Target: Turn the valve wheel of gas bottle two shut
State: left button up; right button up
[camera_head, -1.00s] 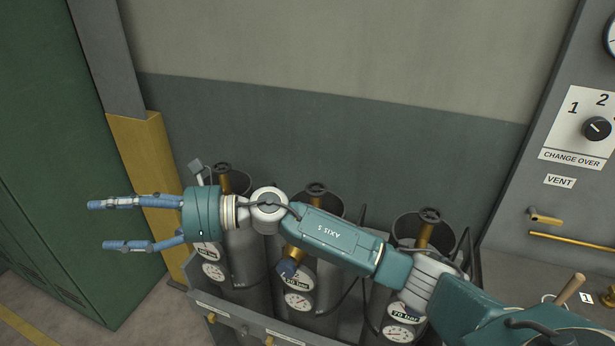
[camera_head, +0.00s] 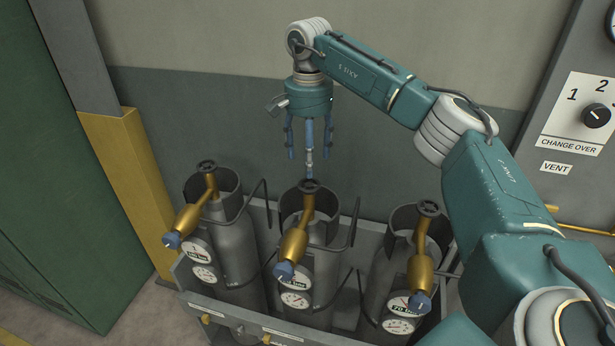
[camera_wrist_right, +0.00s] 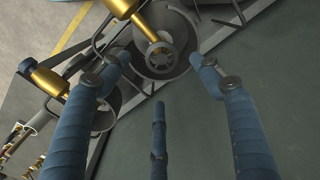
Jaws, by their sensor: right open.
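Three grey gas bottles stand in a rack, each with a dark valve wheel and a brass valve body. The middle bottle (camera_head: 322,262) has its wheel (camera_head: 309,186) on top of the brass stem. No bottle number is readable to me. My right gripper (camera_head: 309,162) hangs above this wheel, fingers pointing down, open and empty. In the right wrist view the wheel (camera_wrist_right: 161,54) shows beyond the spread fingers of the gripper (camera_wrist_right: 160,78), towards the top of the picture. The fingers look apart from the wheel. My left gripper is not in view.
The left bottle (camera_head: 235,250) and right bottle (camera_head: 385,285) stand close on either side. Dark bent rods rise between the bottles. A yellow post (camera_head: 140,185) and green cabinet (camera_head: 45,180) are left; a grey panel with a change-over knob (camera_head: 596,116) is right.

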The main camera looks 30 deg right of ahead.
aim_at(309, 185)
notch_tip(309, 185, down, 7)
jog(key=shift+r+p, duration=0.1)
jog(key=shift+p, duration=0.85)
jog(key=shift+f, duration=0.45)
jog(key=c, duration=1.1)
